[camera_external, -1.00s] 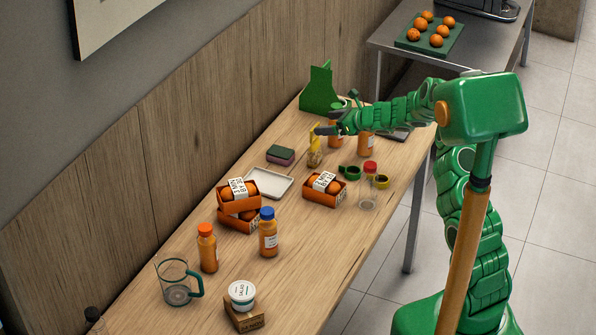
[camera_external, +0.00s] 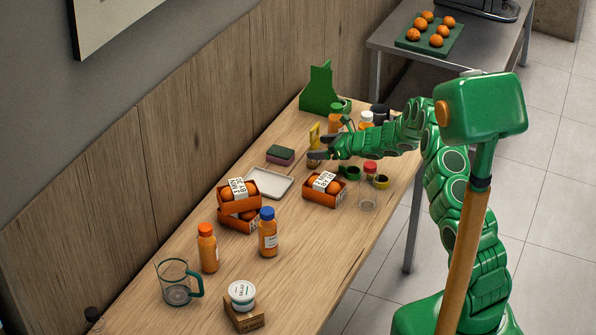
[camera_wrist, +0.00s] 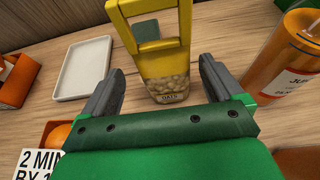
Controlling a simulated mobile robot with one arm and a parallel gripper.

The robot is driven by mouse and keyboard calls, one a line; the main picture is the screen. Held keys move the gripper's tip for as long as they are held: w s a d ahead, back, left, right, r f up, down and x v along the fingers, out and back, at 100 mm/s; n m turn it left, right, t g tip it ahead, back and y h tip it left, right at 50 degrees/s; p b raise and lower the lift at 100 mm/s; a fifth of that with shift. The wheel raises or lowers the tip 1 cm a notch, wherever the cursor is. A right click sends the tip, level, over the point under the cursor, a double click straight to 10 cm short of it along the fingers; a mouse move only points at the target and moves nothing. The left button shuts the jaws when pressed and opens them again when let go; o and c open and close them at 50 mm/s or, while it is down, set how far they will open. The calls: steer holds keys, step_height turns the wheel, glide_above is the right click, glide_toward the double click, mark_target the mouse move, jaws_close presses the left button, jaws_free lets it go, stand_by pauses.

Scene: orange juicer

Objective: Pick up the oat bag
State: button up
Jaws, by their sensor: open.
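My gripper's two grey fingers are open, one to each side of the bag's lower part, and nothing is held. In the external view the yellow top of the bag (camera_external: 314,134) shows just beyond my gripper (camera_external: 320,147), which hides its lower part.
A juice bottle (camera_wrist: 288,50) stands close on the right in the wrist view. A white tray (camera_wrist: 83,68) lies to the left, and an orange box (camera_wrist: 58,135) is at lower left. In the external view, a sponge (camera_external: 280,154) and green cutting-board-like stand (camera_external: 319,92) are near the wall.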

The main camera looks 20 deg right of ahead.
mark_target(318, 147)
steer(key=shift+w+a+f, duration=0.3)
steer(key=shift+w, duration=0.25)
steer(key=shift+w+a+f, duration=0.25)
steer(key=shift+w+f, duration=0.05)
steer(key=shift+w, duration=0.2)
steer(key=shift+x, duration=0.85)
steer(key=shift+w+a+f, duration=0.15)
steer(key=shift+w+a, duration=0.05)
steer(key=shift+a, duration=0.1)
steer(key=c, duration=1.1)
steer(key=shift+o, duration=0.2)
